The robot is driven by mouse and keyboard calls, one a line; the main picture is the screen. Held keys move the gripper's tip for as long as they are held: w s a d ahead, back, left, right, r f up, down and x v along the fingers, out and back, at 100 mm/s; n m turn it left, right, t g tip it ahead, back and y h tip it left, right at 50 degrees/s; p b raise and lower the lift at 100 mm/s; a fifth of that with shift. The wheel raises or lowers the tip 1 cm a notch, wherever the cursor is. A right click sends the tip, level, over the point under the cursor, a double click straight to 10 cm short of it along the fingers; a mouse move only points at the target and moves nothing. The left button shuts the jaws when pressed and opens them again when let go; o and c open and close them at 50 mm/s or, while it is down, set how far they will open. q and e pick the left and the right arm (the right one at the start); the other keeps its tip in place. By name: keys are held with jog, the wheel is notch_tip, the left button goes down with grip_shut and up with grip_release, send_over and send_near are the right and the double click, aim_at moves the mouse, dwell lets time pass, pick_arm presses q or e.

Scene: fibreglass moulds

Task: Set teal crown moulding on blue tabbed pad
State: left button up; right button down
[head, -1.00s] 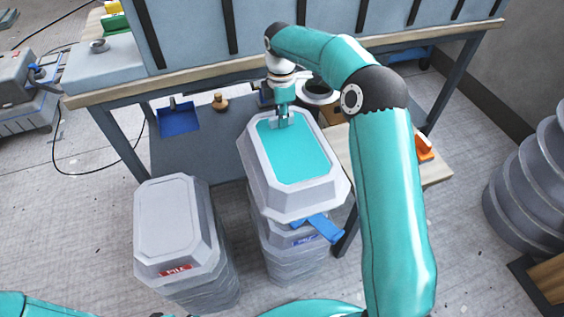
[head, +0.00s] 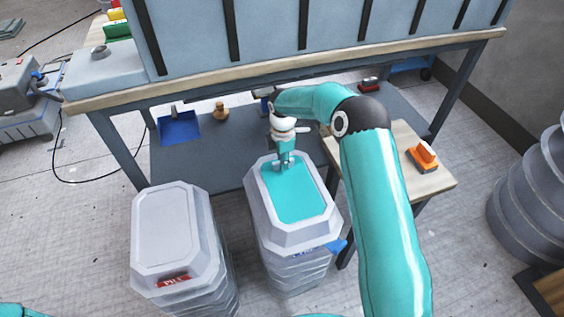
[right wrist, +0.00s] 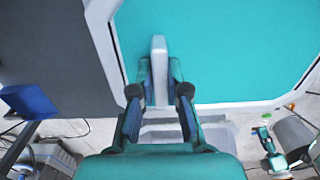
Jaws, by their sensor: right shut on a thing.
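The teal crown moulding (head: 300,195) has a teal top panel and a pale grey bevelled rim. It is over the right-hand stack, roughly level. My right gripper (head: 283,162) is shut on its far end; the right wrist view shows the fingers (right wrist: 160,85) around a light grey upright piece, with the teal panel (right wrist: 225,50) beyond. Only a corner of the blue tabbed pad (head: 338,245) shows, sticking out under the moulding's near right edge. The rest is hidden, and I cannot tell whether moulding and pad touch. My left gripper is out of view.
A second grey stack (head: 172,240) with a red tag stands close on the left. Behind are a large blue-grey bench and its lower shelf with a blue dustpan (head: 179,128). A wooden board with an orange tool (head: 423,156) is on the right. Ribbed grey drums (head: 530,190) stand far right.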

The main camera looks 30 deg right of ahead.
jog(key=c, duration=1.2)
grip_release()
jog(key=shift+r, duration=0.15)
notch_tip(320, 180, up, 12)
jog(key=shift+w+f+p, duration=0.1)
jog(key=shift+w+p, duration=0.05)
jog(key=shift+p, duration=0.5)
